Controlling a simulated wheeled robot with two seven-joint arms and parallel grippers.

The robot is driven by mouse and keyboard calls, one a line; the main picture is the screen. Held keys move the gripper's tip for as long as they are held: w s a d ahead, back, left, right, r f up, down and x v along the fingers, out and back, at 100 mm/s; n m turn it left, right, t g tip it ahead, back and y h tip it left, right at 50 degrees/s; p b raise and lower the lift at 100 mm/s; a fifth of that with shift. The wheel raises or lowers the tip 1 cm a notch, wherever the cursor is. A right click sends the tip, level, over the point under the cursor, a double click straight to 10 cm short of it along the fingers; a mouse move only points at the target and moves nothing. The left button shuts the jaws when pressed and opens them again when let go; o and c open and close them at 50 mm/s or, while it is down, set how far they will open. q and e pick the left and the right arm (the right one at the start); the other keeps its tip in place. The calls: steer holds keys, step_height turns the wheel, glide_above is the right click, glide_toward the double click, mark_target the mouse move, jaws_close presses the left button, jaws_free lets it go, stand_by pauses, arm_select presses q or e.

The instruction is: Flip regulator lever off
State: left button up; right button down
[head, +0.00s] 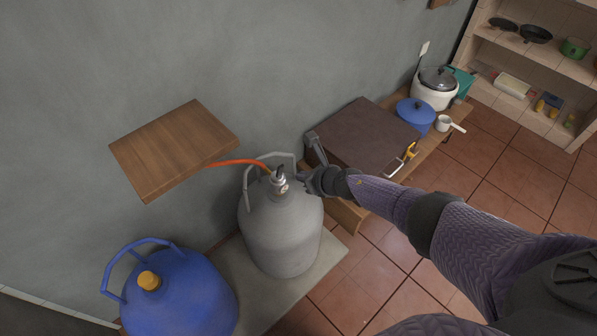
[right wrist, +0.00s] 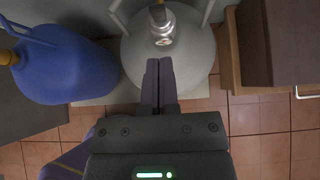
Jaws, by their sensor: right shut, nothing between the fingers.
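A grey gas cylinder (head: 280,228) stands upright on a pale slab, with a metal regulator (head: 279,182) on its top. An orange hose (head: 240,162) runs left from the regulator. A small dark piece, perhaps the lever, shows on top of the regulator. My right gripper (head: 303,178) is shut and empty, just right of the regulator in the head view. In the right wrist view the closed fingers (right wrist: 159,82) point at the regulator (right wrist: 161,24), with a small gap in the picture. Whether they touch it I cannot tell. My left gripper is not in view.
A blue cylinder (head: 180,295) with an orange cap stands at the left. A wooden wall shelf (head: 173,148) juts out above. A low wooden bench (head: 350,215) with a brown top, pots and a cooker (head: 434,92) stands at the right. Tiled floor is open in front.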

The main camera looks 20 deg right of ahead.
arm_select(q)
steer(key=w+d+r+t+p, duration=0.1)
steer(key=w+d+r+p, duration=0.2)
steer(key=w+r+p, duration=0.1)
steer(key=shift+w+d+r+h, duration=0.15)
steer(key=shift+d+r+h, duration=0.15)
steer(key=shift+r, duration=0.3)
arm_select(e)
steer(key=r, duration=0.1)
steer(key=s+r, duration=0.1)
steer(key=r, duration=0.1)
steer(key=s+d+r, duration=0.1)
steer(key=r, duration=0.1)
steer(key=shift+s, duration=0.25)
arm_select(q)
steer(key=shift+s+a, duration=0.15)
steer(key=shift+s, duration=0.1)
